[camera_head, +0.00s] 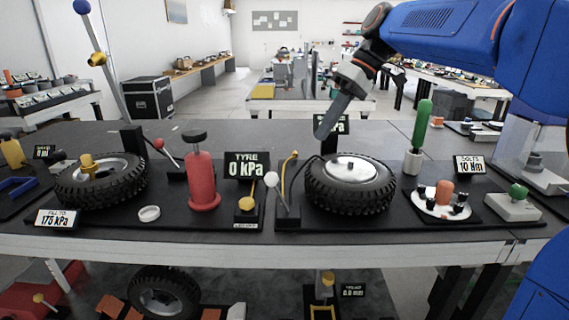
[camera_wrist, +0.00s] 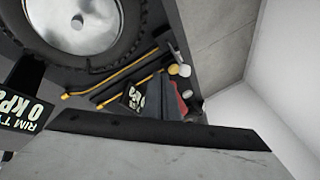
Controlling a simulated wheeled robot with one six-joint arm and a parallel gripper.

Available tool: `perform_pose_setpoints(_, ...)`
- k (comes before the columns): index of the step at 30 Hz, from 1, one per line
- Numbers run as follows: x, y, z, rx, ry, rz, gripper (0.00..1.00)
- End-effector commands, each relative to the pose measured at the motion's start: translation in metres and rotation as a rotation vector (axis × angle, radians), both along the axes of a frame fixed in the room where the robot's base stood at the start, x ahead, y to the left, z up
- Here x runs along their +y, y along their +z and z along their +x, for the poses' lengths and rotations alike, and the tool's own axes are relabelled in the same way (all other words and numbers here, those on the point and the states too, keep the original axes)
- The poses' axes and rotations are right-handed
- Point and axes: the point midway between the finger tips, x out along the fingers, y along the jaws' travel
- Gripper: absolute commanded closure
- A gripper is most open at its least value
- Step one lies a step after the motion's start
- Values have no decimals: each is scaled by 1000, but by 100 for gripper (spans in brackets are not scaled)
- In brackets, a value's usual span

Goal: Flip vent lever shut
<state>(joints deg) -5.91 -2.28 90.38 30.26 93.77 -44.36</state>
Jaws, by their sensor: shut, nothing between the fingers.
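Another lever with a red ball knob (camera_head: 159,144) leans up and left behind the red pump (camera_head: 203,180). No readable label tells which is the vent lever. My gripper (camera_head: 322,132) is shut and empty, pointing down above the back of the right tyre, apart from both levers. In the wrist view, the tyre (camera_wrist: 122,45) is at upper left and the yellow hose (camera_wrist: 112,78) runs beside it. A grey and black shape fills the bottom.
The tyre gauge (camera_head: 247,165) reads 0 kPa. A yellow button (camera_head: 246,203) sits below it. The left tyre (camera_head: 101,182), a green-handled tool (camera_head: 422,125) and a white dish with bolts (camera_head: 440,205) stand on the bench. A sign behind the right tyre is partly hidden by my gripper.

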Motion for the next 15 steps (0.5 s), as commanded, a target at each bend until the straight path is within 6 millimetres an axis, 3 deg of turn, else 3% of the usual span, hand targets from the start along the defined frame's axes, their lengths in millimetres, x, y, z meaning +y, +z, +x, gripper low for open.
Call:
perform_pose_setpoints(3,10,8,14,2,57,29,100)
perform_pose_setpoints(8,15,11,19,0,89,44,100)
perform_pose_setpoints(15,29,-10,15,3,92,44,100)
